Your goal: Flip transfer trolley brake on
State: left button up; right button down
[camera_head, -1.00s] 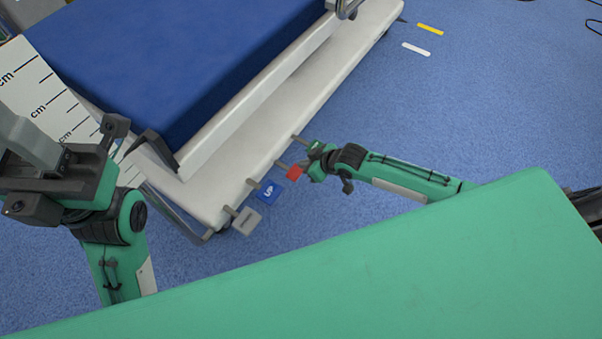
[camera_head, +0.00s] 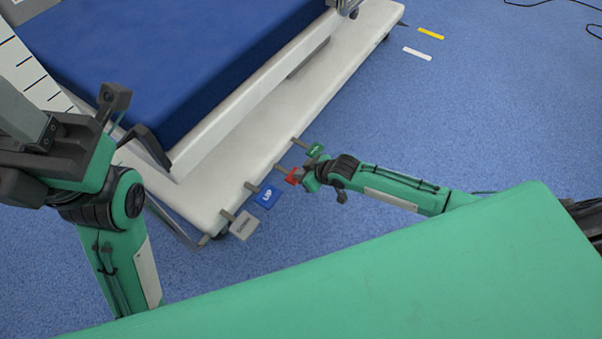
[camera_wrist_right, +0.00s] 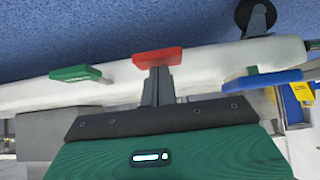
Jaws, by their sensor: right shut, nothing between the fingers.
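The transfer trolley (camera_head: 262,128) has a white base and a blue mattress. A row of pedals sticks out from its near edge: green (camera_head: 315,149), red (camera_head: 291,176), blue marked UP (camera_head: 268,197) and grey (camera_head: 243,225). My right gripper (camera_head: 303,178) is at the red pedal. In the right wrist view the shut, empty fingers (camera_wrist_right: 158,86) point at the red pedal (camera_wrist_right: 157,57) and overlap its lower part; I cannot tell if they touch. The green pedal (camera_wrist_right: 76,73) is left there, the blue (camera_wrist_right: 265,79) right. My left gripper (camera_head: 25,130) is at the left edge, its fingers unclear.
The blue floor (camera_head: 460,120) to the right of the trolley is open. A black caster (camera_wrist_right: 256,16) shows in the right wrist view. White and yellow floor strips lie at the back right.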

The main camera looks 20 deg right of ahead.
jog(key=f, duration=0.1)
jog(key=f+t, duration=0.1)
jog(key=shift+s+d+f+y, duration=0.2)
jog(key=shift+s+f+y, duration=0.05)
jog(key=shift+f+y, duration=0.15)
jog(key=shift+r, duration=0.1)
jog(key=shift+r+p, duration=0.8)
jog(key=shift+p, duration=0.1)
